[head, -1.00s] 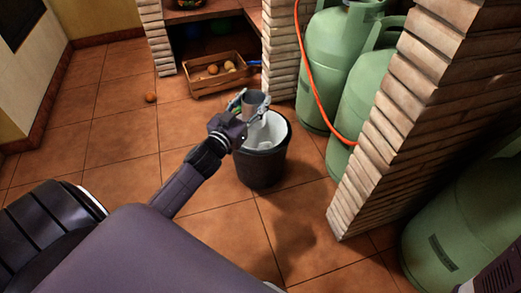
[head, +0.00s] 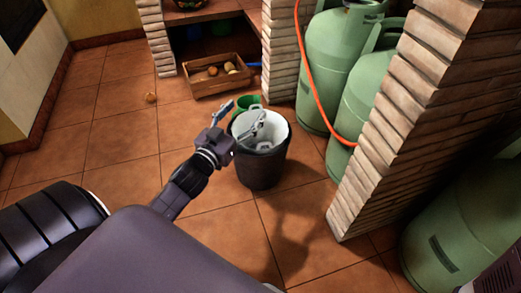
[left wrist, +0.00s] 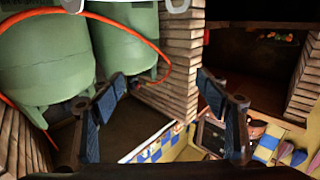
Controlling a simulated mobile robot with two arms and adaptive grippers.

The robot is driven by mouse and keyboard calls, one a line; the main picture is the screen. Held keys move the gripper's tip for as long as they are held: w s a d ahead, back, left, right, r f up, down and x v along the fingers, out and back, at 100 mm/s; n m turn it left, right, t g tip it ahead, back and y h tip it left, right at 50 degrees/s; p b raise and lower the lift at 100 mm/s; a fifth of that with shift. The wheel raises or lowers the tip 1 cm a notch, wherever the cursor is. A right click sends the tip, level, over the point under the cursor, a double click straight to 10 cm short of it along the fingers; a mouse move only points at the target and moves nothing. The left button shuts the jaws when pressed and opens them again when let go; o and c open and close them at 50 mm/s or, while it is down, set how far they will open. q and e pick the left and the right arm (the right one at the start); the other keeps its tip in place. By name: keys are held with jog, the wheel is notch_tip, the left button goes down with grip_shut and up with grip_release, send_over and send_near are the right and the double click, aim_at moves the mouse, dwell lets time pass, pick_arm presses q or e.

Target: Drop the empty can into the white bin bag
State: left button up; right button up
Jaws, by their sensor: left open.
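The bin (head: 262,172) is dark outside, with the white bin bag (head: 280,127) lining its inside. My left gripper (head: 243,118) is open at the bin's left rim, one finger reaching over the opening. In the left wrist view the fingers (left wrist: 165,95) are wide apart with nothing between them. A grey shape inside the bag (head: 265,147) looks like the can, partly hidden by the finger; I cannot tell how it lies. My right gripper is not in view.
Green gas cylinders (head: 333,60) with an orange hose stand right of the bin, beside a brick pillar (head: 400,120).

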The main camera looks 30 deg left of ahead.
pick_arm(q)
jog(key=s, duration=0.6)
jog(key=shift+s+d, duration=0.2)
jog(key=shift+d, duration=0.05)
